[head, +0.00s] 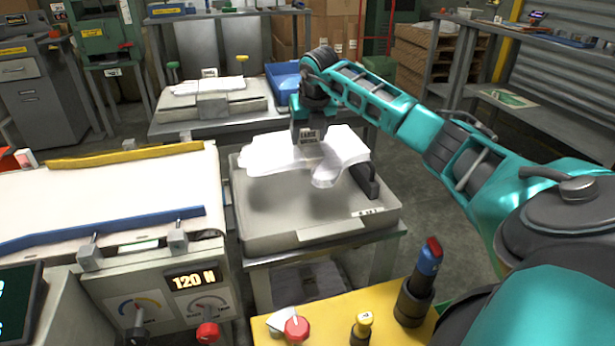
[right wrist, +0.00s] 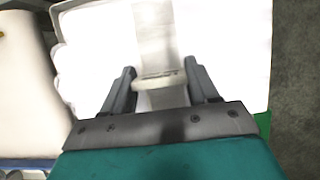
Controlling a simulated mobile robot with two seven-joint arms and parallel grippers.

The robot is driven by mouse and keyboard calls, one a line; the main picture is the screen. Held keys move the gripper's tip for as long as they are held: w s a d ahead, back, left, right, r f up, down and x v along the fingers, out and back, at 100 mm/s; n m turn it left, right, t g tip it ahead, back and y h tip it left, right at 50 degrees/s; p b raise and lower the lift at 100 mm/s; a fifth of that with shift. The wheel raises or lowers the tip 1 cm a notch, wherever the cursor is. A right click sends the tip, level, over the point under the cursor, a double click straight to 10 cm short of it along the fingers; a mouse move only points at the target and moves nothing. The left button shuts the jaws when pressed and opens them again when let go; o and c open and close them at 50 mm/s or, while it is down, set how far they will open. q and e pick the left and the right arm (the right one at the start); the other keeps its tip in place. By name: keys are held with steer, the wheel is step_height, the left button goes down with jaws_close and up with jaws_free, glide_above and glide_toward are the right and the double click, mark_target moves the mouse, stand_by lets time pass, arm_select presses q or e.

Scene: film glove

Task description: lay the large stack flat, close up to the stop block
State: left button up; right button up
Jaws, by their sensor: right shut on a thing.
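The large stack (head: 275,156) is a pile of thin white film gloves with a paper band and a tag around it. My right gripper (head: 308,140) is above its middle, shut on the banded part. In the right wrist view the two fingers (right wrist: 160,88) stand on either side of a pale clip or tag, with the white stack (right wrist: 90,60) spread beneath. The stack appears to hang a little above the grey bench scale plate (head: 270,210), with a shadow under it. The dark stop block (head: 365,183) stands at the plate's right side, beside the stack's right edge. My left gripper is out of view.
A second grey station (head: 215,103) with a white stack (head: 208,86) is behind, next to a blue bin (head: 284,80). A conveyor (head: 110,190) with yellow and blue rails is at left. A yellow control panel (head: 340,318) with knobs is in front. The plate's front is clear.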

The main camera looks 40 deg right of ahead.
mark_target(309, 148)
step_height(309, 148, down, 6)
steer(key=shift+b, duration=0.55)
steer(key=shift+f, duration=0.45)
step_height(309, 148, down, 4)
steer(key=shift+f+b, duration=0.1)
steer(key=shift+b, duration=0.55)
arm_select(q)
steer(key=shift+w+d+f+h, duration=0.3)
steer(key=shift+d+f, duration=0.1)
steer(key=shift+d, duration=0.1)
arm_select(e)
steer(key=o, duration=1.1)
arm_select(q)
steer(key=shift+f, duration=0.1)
